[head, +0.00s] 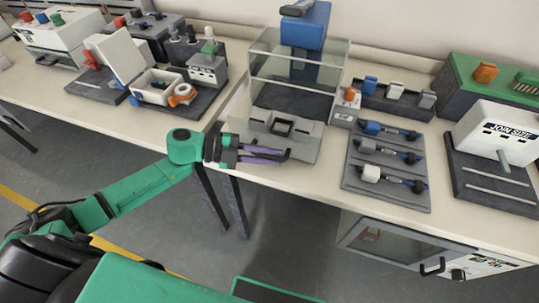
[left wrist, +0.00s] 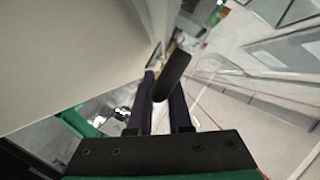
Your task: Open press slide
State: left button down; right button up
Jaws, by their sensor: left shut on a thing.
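The press (head: 300,70) stands on the bench with clear walls and a blue head (head: 304,26) on top. Its grey slide (head: 302,147) sticks out at the front and has a square dark-rimmed recess. My left gripper (head: 287,155) is at the slide's front edge, its purple fingers pointing right. In the left wrist view its fingers (left wrist: 164,78) are shut on a black rounded handle (left wrist: 174,72). The handle is mostly hidden by the fingers in the head view. My right gripper is not in view.
A small white box with an orange button (head: 347,98) stands right of the press. A grey tray (head: 386,198) with several blue-and-black tools lies further right. A white device (head: 205,70) stands left. The floor before the bench is open, with table legs below.

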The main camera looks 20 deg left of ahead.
pick_arm(q)
jog(key=shift+w, duration=0.1)
jog(key=c, duration=1.1)
grip_release()
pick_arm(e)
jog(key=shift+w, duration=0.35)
pick_arm(q)
jog(key=shift+a, duration=0.1)
jog(key=shift+a, duration=0.3)
jog(key=v, duration=1.4)
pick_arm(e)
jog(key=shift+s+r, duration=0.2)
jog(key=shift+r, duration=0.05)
pick_arm(q)
jog(key=shift+d, duration=0.1)
